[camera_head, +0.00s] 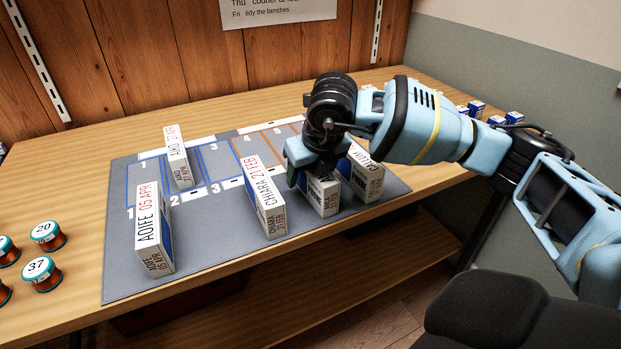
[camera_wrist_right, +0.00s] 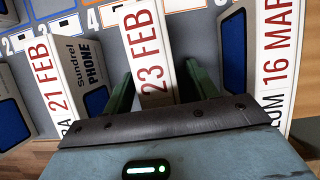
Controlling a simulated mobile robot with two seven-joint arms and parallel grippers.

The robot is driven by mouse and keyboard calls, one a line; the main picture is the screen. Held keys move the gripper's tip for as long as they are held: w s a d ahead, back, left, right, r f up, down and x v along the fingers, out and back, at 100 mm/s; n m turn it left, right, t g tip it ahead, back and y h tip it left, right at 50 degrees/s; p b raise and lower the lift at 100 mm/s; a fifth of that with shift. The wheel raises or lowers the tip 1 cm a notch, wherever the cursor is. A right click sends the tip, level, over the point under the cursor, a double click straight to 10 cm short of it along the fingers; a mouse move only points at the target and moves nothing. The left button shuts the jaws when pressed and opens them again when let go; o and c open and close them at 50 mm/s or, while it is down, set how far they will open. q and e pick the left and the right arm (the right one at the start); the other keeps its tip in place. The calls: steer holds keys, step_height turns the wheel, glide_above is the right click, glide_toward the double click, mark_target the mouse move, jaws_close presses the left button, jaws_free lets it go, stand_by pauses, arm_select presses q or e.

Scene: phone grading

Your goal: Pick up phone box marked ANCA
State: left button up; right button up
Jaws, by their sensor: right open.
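My right gripper (camera_head: 308,175) is open. In the right wrist view, its green fingers (camera_wrist_right: 160,88) stand on either side of a white phone box dated 23 FEB (camera_wrist_right: 146,50). The same box (camera_head: 322,196) shows in the head view under the gripper, standing on the grey mat. My gripper hides most of its top, and the small name on its end is too unclear to read, so I cannot tell whether it says ANCA. I cannot clearly read ANCA on any other box. My left gripper is not in view.
Close by stand the CHIARA 21 FEB box (camera_head: 265,207) on the left and the CALLUM box (camera_head: 366,177) on the right. The AOIFE box (camera_head: 152,232) and another box (camera_head: 180,157) stand further left on the mat (camera_head: 215,265). Numbered spools (camera_head: 42,274) lie left.

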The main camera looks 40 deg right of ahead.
steer(key=shift+c, duration=0.2)
steer(key=c, duration=1.2)
steer(key=shift+r, duration=0.15)
step_height(320, 180, up, 10)
steer(key=shift+f+p, duration=0.1)
steer(key=shift+p, duration=0.55)
